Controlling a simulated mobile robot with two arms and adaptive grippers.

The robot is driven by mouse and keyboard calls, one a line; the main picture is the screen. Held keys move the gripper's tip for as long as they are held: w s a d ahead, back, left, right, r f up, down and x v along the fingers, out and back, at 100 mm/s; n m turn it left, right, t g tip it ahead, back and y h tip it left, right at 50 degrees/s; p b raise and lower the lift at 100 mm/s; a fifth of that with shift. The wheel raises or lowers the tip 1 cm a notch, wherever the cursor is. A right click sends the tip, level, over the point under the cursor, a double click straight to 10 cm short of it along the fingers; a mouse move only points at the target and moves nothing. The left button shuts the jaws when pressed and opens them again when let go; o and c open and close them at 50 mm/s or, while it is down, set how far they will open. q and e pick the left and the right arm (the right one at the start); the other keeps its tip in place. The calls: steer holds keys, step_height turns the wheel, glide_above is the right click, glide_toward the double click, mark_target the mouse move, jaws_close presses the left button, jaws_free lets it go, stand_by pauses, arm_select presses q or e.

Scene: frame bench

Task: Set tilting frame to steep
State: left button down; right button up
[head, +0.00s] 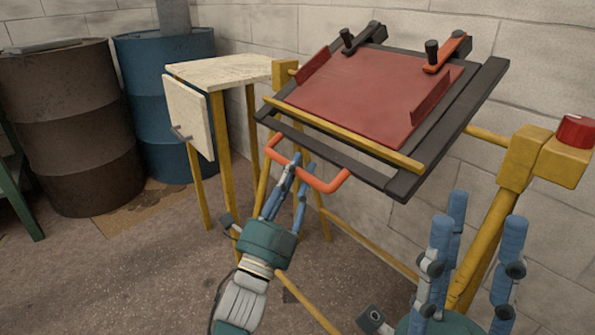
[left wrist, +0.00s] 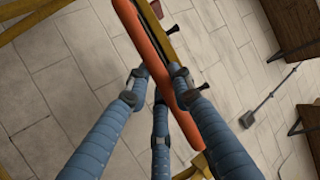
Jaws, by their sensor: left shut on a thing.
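The tilting frame is a black frame (head: 372,175) holding a red panel (head: 365,95). It leans with its near edge low and its far edge high, on a yellow stand (head: 480,250). An orange handle (head: 325,184) sticks out from its near lower edge. My left gripper (head: 298,166) is shut on the handle, near its middle. In the left wrist view the handle (left wrist: 160,65) runs between the blue fingers of that gripper (left wrist: 160,90). My right gripper (head: 473,222) is open and empty, fingers pointing up, at the lower right below the frame.
A red knob (head: 576,131) sits on a yellow block at the right. Two black-knobbed clamps, one with an orange arm (head: 446,55), sit at the frame's top. The wall is behind.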

arm_select(q)
steer(key=c, duration=1.6)
jaws_free()
steer(key=shift+d+f, duration=0.1)
steer(key=shift+f, duration=0.45)
steer(key=shift+o, duration=0.3)
steer(key=shift+r, duration=0.15)
steer(key=v, duration=1.2)
steer(key=shift+r, duration=0.2)
